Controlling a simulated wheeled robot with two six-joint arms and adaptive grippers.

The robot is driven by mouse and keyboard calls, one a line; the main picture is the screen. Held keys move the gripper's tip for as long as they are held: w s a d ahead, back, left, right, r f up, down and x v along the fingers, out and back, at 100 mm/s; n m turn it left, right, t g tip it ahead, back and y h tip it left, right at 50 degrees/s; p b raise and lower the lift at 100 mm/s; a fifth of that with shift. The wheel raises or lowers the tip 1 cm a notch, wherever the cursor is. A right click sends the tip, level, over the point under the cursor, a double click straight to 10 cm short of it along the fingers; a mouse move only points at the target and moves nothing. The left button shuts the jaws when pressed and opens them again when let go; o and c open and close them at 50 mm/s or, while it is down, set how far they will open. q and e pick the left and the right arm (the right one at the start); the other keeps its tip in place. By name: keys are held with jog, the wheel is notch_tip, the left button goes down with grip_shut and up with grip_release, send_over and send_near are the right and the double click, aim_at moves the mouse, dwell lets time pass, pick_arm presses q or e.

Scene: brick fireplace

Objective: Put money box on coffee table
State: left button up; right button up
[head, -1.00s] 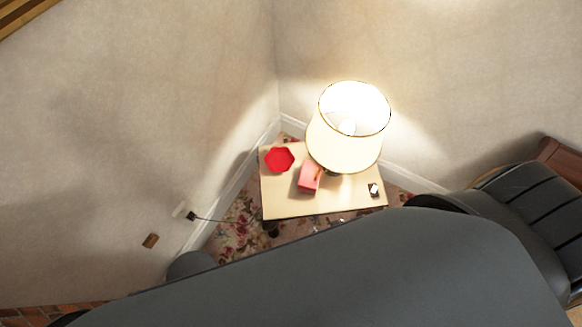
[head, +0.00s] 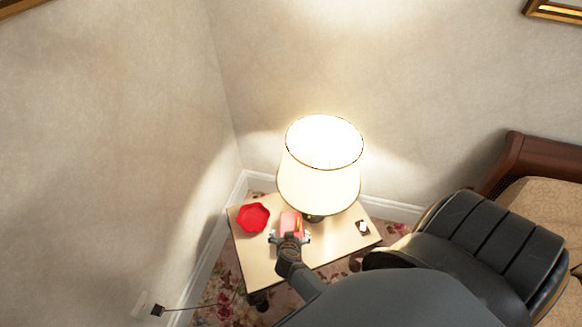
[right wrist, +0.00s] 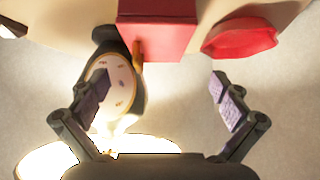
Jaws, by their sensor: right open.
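A pinkish-red box (head: 291,218), likely the money box, sits on a small light wooden table (head: 257,262) in the corner. My right gripper (head: 290,238) is open at the near side of this box, its fingers spread to left and right. In the right wrist view, the open gripper (right wrist: 162,92) has nothing between its fingertips, and the red box (right wrist: 158,35) is at the top, beyond them. My left gripper is not in view. I cannot make out a separate coffee table.
A lit lamp (head: 320,180) stands close behind the box. A red dish (head: 253,217) lies to its left and a small dark-and-white item (head: 362,228) to its right. Walls close off the back and left. A wood-framed sofa (head: 540,190) is at the right.

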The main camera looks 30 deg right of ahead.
aim_at(291, 229)
jog(key=b+x, duration=0.1)
jog(key=x, duration=0.2)
jog(key=shift+w+d+f, duration=0.1)
jog(key=shift+d+f, duration=0.05)
jog(key=shift+f, duration=0.15)
jog(key=shift+w+d+f, duration=0.2)
jog(key=shift+w+f, duration=0.05)
jog(key=shift+w, duration=0.05)
jog(key=b+x, duration=0.3)
jog(key=x, duration=0.1)
jog(key=shift+s+f, duration=0.3)
jog(key=shift+f, duration=0.1)
jog(key=shift+w+d+f+b, duration=0.25)
jog(key=shift+w+b, duration=0.05)
jog(key=shift+r, duration=0.1)
